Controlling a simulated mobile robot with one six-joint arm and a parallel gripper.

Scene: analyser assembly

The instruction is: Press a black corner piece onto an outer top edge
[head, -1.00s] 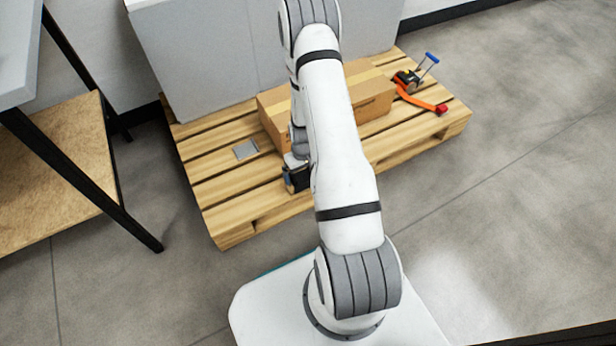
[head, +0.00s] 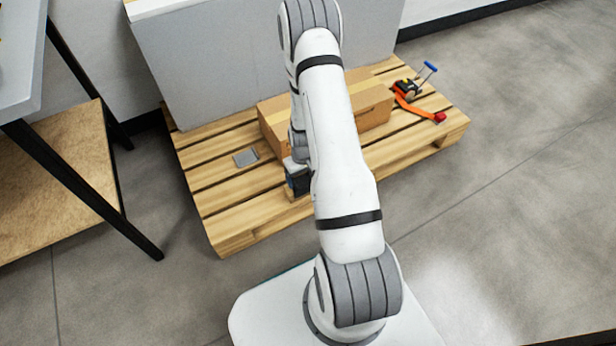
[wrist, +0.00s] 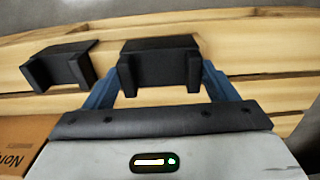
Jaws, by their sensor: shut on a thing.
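My gripper (wrist: 158,84) is shut on a black corner piece (wrist: 158,62), which sits between its blue fingers in the wrist view. A second black corner piece (wrist: 60,66) lies on the pallet just left of it, apart from my gripper. In the head view my gripper (head: 297,180) is low over the pallet's near part, partly hidden by my arm. I cannot tell whether the held piece touches the slats. A large pale grey box (head: 210,65) stands at the pallet's back; part of its top edge shows at upper left.
The wooden pallet (head: 225,205) carries a cardboard box (head: 375,108), a small grey plate (head: 246,157) and an orange strap with a ratchet (head: 408,88). A black-legged table (head: 75,175) stands at left. The floor at right is clear.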

